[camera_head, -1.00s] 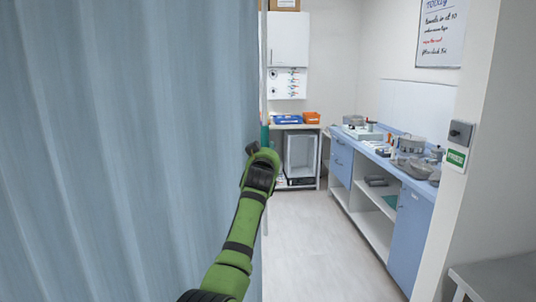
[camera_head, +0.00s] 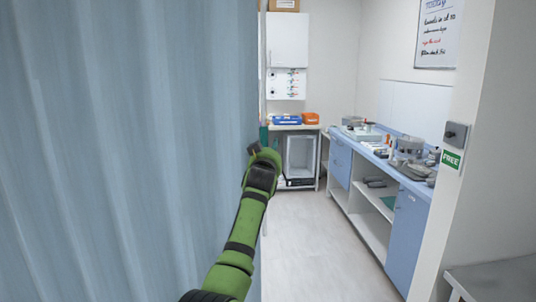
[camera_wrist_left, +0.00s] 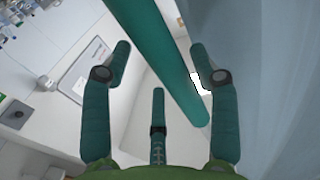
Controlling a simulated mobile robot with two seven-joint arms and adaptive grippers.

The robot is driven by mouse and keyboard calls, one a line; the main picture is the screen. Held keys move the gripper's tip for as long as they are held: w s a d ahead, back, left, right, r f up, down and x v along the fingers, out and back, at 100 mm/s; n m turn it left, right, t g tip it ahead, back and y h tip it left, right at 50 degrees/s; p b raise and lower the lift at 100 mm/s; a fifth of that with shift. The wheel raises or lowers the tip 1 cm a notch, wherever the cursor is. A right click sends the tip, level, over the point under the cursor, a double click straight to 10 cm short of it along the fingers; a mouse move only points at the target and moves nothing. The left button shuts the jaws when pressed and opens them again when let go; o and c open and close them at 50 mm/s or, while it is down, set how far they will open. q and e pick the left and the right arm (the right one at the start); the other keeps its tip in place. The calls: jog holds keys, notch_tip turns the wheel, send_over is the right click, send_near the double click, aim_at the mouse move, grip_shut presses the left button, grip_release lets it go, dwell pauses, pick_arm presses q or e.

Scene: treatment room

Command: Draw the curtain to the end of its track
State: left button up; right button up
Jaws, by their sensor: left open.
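The blue-grey curtain (camera_head: 130,150) hangs in folds across the left half of the head view. It also shows at the right of the left wrist view (camera_wrist_left: 285,90). A teal rod (camera_wrist_left: 160,50) slants through the left wrist view, between the spread fingers of my left gripper (camera_wrist_left: 161,52). The gripper is open; I cannot tell whether a finger touches the rod. In the head view my green left arm reaches up to the curtain's right edge, and its wrist mostly hides the gripper. My right gripper is not in view.
Right of the curtain is clear floor (camera_head: 320,235). A blue-fronted counter (camera_head: 408,235) with trays and jars runs along the right wall. A FREE sign (camera_head: 452,159) is on the near wall, above a grey surface (camera_head: 498,280) at lower right.

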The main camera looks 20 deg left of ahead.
pick_arm(q)
jog(key=v, duration=1.2)
jog(key=shift+f, duration=0.2)
dwell(0.4)
